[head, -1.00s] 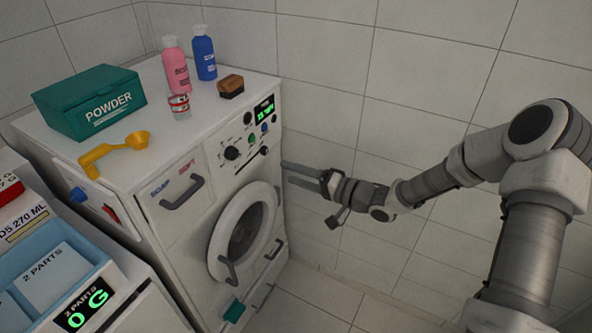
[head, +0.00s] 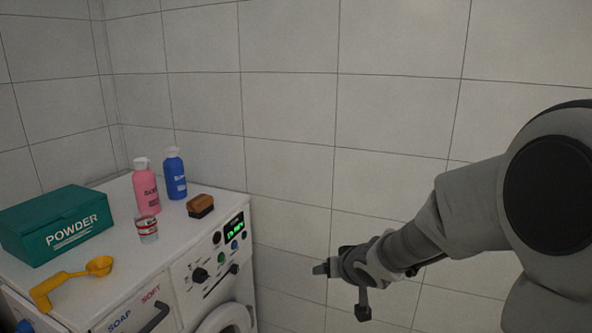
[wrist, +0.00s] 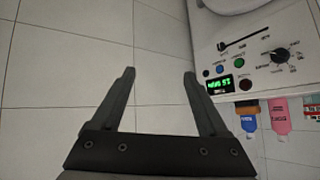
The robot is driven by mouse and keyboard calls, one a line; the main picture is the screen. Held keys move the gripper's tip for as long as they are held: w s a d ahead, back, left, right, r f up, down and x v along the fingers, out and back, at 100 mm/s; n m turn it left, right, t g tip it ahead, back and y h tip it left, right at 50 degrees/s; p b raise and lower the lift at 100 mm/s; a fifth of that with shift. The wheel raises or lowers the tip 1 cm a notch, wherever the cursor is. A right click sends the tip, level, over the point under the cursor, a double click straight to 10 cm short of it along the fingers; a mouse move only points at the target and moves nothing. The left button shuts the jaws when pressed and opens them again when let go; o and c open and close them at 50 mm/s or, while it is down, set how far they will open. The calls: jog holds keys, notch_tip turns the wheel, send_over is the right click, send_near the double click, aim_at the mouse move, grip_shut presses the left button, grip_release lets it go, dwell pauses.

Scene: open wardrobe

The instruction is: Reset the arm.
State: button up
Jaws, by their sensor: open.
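My gripper (head: 322,268) is in the air to the right of the white washing machine (head: 166,247), in front of the tiled wall. In the wrist view the two fingers of my gripper (wrist: 158,75) stand apart with nothing between them, only wall tiles behind. The machine's control panel (wrist: 262,60) shows at the right of the wrist view, beside the right finger. The arm reaches in from the right side of the head view.
The space right of the machine is clear up to the wall.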

jog(key=s+d+r+h, duration=0.3)
jog(key=s+d+r, duration=0.2)
jog(key=s+r, duration=0.15)
jog(key=s+r+g, duration=0.1)
jog(key=s, duration=1)
jog(key=s+r+m+g, duration=0.1)
jog(key=s+r+g, duration=0.1)
jog(key=s, duration=0.9)
jog(key=shift+s+d+r+g+y, duration=0.2)
jog(key=shift+s+d+g+y, duration=0.05)
jog(key=shift+s+g+y, duration=0.05)
jog(key=shift+c, duration=0.3)
